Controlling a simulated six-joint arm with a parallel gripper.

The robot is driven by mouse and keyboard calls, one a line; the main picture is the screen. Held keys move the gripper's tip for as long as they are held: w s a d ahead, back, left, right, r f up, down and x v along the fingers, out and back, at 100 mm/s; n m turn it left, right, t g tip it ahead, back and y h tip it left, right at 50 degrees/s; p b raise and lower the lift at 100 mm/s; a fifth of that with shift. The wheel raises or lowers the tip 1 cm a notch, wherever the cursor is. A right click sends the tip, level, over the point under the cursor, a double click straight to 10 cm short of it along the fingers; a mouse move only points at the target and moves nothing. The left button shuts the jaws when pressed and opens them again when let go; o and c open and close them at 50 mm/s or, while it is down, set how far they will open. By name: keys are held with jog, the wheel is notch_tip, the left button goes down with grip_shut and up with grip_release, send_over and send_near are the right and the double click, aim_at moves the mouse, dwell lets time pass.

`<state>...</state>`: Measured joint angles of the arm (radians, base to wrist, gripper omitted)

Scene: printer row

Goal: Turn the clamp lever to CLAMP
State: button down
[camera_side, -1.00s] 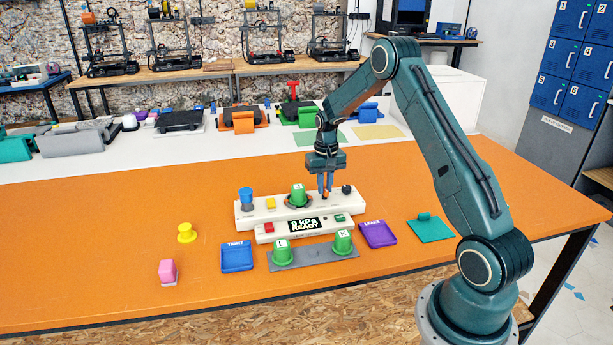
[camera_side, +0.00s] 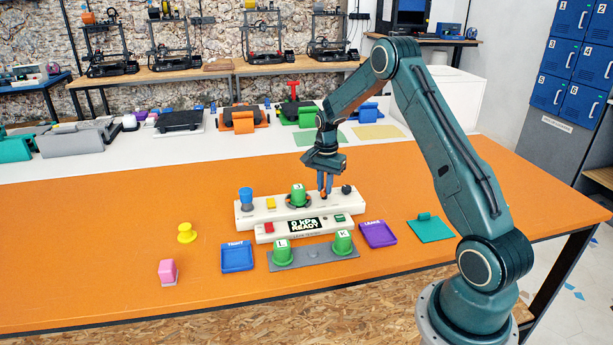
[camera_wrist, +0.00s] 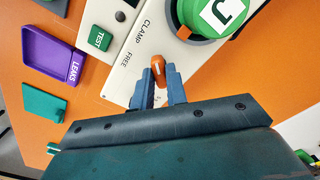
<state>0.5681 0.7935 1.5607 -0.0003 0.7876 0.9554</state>
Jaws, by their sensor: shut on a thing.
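The clamp lever (camera_wrist: 158,68) is a small orange handle on the white leak tester (camera_side: 247,216). In the wrist view it sits between my gripper's (camera_wrist: 161,84) two blue fingers, which are shut on it. The words CLAMP and FREE are printed on the white panel beside it; I cannot tell exactly which one the lever points at. In the side view my gripper (camera_side: 325,190) reaches down onto the right part of the tester, and its fingers mostly hide the lever. A green part (camera_side: 298,195) marked J stands in the dark round seat just left of my gripper.
A blue knob (camera_side: 246,196) and yellow button (camera_side: 271,204) are on the tester's left; a black knob (camera_side: 347,189) is right of my gripper. In front are a grey rack (camera_side: 313,256) with two green parts, a blue TIGHT tray (camera_side: 237,268) and a purple LEAKS tray (camera_side: 378,245).

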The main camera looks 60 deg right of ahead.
jog(key=shift+m, duration=0.4)
jog(key=c, duration=1.4)
grip_release()
jog(key=shift+r, duration=0.15)
notch_tip(320, 180, up, 14)
jog(key=shift+f, duration=0.25)
